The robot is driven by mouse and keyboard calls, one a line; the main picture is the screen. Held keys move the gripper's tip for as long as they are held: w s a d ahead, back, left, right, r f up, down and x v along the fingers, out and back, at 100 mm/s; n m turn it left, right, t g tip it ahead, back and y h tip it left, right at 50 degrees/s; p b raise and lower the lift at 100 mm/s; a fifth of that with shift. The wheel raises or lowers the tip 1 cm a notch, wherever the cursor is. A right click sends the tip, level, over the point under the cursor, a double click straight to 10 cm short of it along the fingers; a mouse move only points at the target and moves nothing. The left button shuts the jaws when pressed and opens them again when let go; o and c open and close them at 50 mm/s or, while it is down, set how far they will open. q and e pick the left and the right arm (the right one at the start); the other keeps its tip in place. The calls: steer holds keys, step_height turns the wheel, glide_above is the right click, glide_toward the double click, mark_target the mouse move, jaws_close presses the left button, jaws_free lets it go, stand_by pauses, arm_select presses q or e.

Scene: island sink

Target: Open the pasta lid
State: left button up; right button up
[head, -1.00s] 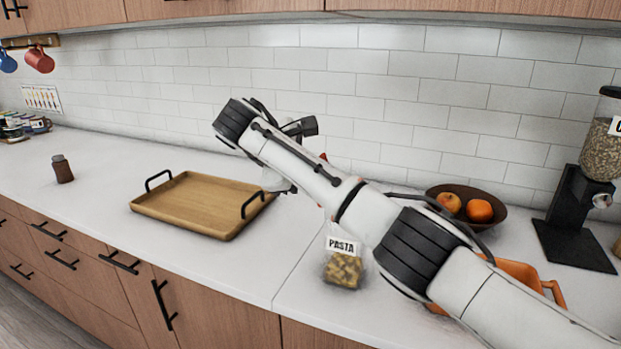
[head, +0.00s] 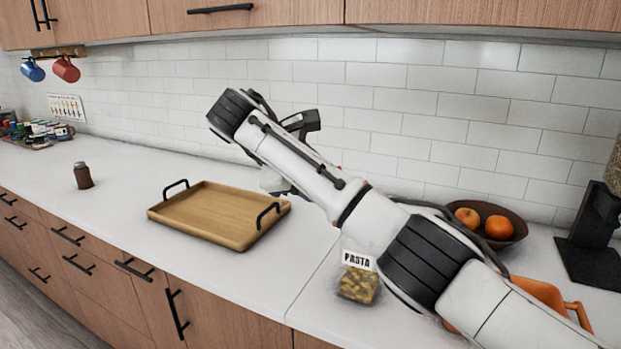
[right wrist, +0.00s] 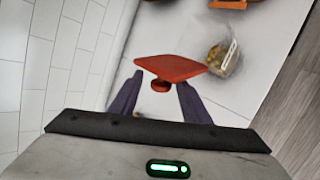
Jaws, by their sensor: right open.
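The pasta jar (head: 358,285) is clear, holds pasta and has a white PASTA label. It stands on the counter just left of my right arm, with no lid visible on it. It also shows in the right wrist view (right wrist: 222,57). A red square lid with a small knob (right wrist: 170,68) is at the fingertips of my right gripper (right wrist: 160,80), apart from the jar. The fingers are spread on either side of the knob; whether they touch it cannot be told. In the head view my right forearm mostly hides this gripper. My left gripper is not in view.
A wooden tray (head: 205,232) with black handles lies left of the jar. A brown bottle (head: 83,176) stands further left. A fruit bowl (head: 516,225), an orange container (head: 540,293) and a black dispenser stand (head: 592,236) are at the right.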

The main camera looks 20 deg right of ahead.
steer(key=shift+p+v, duration=0.65)
steer(key=shift+v, duration=1.95)
